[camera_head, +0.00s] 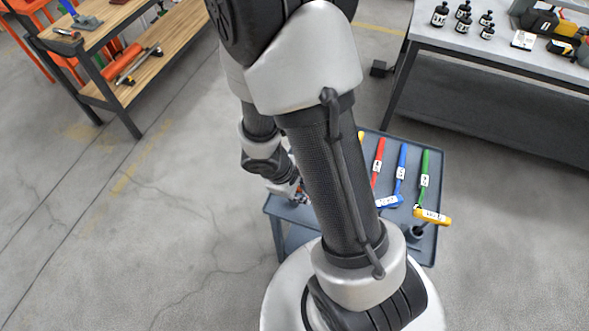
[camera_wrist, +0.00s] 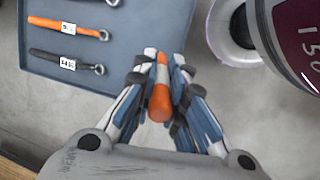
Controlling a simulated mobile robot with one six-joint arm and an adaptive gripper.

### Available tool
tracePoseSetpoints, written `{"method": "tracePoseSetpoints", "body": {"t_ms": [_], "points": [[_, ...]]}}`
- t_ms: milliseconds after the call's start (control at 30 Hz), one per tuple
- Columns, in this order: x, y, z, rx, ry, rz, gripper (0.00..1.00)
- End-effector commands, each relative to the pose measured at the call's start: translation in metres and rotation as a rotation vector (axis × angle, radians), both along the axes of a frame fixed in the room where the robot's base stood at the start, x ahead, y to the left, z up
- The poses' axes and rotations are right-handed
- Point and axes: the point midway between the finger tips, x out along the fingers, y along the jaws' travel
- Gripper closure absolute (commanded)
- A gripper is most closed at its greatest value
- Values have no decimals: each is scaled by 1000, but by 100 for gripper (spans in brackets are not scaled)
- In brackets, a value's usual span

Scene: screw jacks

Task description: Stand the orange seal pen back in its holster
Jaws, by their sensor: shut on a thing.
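The orange seal pen (camera_wrist: 160,102) has a rounded orange end and a pale band. It shows in the wrist view between the fingers of my gripper (camera_wrist: 162,72), which is shut on it. In the head view my gripper is mostly hidden behind my own arm, near the left side of the cart, and the pen cannot be made out there. A small dark upright cup (camera_head: 418,233) stands at the cart's front right; I cannot tell whether it is the holster.
The blue-grey cart (camera_head: 433,245) bears red (camera_head: 378,160), blue (camera_head: 401,165) and green (camera_head: 424,170) tagged tools, and a yellow one (camera_head: 432,217). Tagged orange (camera_wrist: 68,27) and black (camera_wrist: 65,62) rods lie on the cart in the wrist view. A workbench (camera_head: 430,40) stands behind.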

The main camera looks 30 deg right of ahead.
Motion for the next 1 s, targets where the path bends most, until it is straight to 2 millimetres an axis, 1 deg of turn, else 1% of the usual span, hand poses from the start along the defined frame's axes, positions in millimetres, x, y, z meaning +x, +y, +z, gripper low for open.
{"method": "tracePoseSetpoints", "body": {"t_ms": [100, 200, 500, 633, 767, 867, 1000], "points": [[15, 0, -3, 107, -26, -51, 100], [28, -2, -3, 170, -44, -81, 100], [58, -17, 3, 294, -81, -167, 100], [64, -22, 4, 318, -88, -186, 100], [66, -22, -2, 324, -89, -188, 100], [65, -22, -12, 325, -87, -188, 100], [65, -22, -31, 324, -86, -187, 100]]}}
